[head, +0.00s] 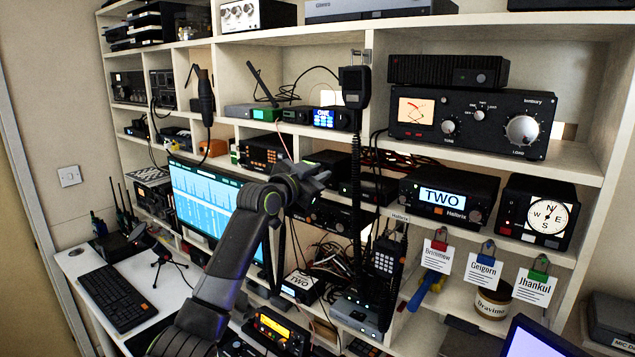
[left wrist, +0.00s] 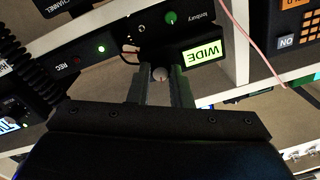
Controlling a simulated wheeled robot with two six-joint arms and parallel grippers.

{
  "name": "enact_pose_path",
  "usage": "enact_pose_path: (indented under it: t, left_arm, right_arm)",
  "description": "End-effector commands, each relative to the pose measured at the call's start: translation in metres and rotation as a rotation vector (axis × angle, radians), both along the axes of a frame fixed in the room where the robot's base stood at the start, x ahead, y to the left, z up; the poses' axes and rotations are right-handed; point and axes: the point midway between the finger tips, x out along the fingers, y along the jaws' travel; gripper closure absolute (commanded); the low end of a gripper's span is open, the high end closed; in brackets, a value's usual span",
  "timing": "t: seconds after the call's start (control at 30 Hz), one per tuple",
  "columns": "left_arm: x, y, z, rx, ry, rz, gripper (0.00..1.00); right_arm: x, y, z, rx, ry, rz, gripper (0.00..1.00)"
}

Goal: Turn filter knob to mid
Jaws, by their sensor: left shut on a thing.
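My left gripper (head: 318,172) reaches the middle shelf to the right of the blue-screened monitor. In the left wrist view its two fingers (left wrist: 160,82) are shut on a small round grey knob (left wrist: 160,73). The knob is on a black unit (left wrist: 150,27) with a lit green-white display (left wrist: 205,54) that reads "WIDE". Whether the held knob is the filter knob is not labelled legibly. In the head view my gripper hides the knob. My right gripper is not in view.
Radios crowd the shelf around the gripper, with a radio marked "TWO" (head: 442,197) to the right. A hand microphone (head: 354,87) hangs with its coiled cord close to the right of my gripper. The wide monitor (head: 204,203) stands close to the left of my arm.

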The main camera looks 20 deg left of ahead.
Motion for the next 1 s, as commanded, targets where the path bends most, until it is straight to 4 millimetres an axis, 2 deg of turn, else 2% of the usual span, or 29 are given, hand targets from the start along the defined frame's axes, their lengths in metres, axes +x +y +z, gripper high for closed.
enact_pose_path:
  t: [0.03,0.4,0.7,1.0]
  left_arm:
    - [0.000,0.000,-0.005,0.039,-0.016,0.001,1.00]
    - [0.000,0.000,-0.004,0.366,-0.135,0.000,1.00]
    - [0.000,0.000,-0.003,0.592,-0.216,0.000,1.00]
    - [0.000,0.000,-0.003,0.727,-0.262,-0.001,1.00]
  right_arm:
    - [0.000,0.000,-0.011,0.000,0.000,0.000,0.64]
    - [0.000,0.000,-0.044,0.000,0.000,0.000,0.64]
    - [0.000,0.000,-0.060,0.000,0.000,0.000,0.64]
    - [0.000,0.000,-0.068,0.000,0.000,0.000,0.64]
